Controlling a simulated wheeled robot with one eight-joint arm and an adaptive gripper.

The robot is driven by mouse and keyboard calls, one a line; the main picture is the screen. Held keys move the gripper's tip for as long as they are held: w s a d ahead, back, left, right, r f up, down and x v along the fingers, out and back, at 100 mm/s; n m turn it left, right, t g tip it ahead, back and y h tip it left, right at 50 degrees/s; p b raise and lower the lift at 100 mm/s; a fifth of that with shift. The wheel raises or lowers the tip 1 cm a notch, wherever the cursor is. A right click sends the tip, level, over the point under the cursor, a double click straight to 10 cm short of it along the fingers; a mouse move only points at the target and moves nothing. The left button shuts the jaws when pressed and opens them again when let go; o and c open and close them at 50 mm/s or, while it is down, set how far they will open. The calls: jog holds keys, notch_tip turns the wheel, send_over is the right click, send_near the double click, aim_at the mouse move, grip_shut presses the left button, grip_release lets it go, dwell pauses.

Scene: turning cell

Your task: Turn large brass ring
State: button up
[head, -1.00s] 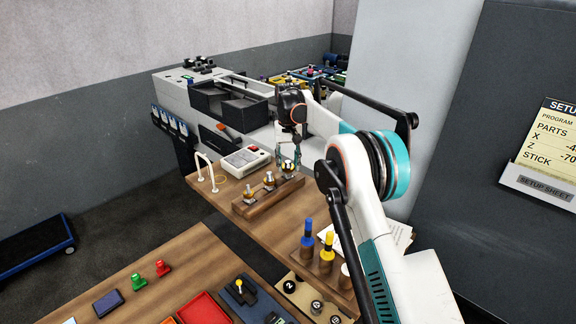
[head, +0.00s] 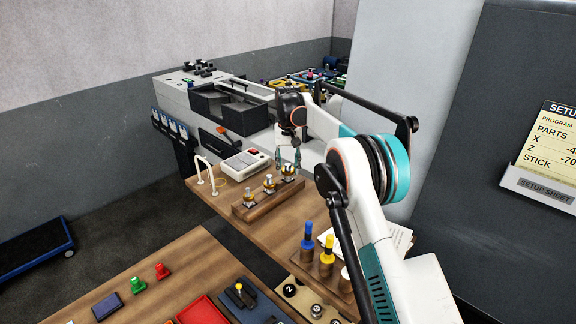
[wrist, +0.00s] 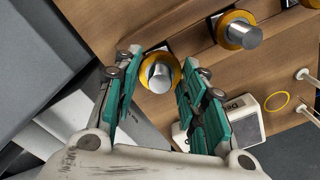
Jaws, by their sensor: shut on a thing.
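Three brass-yellow rings sit around silver posts on a wooden block (head: 243,214). My gripper (head: 289,164) is at the right-end ring (head: 289,170) in the head view. In the wrist view its teal fingers (wrist: 168,86) are closed on either side of this brass ring (wrist: 173,64), which surrounds a silver post (wrist: 160,78). The ring is still on the block. The middle ring (wrist: 224,21) and its post are up and right in the wrist view, clear of the fingers. The finger contact points are partly hidden.
A white device with a red button (head: 246,162) and a white double-hook stand (head: 205,172) are left of the block. The machine (head: 215,105) is behind. A front bench (head: 190,250) holds coloured parts.

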aim_at(288, 164)
dwell(0.3)
jog(key=o, duration=1.1)
jog(key=shift+c, duration=0.2)
notch_tip(288, 164, up, 12)
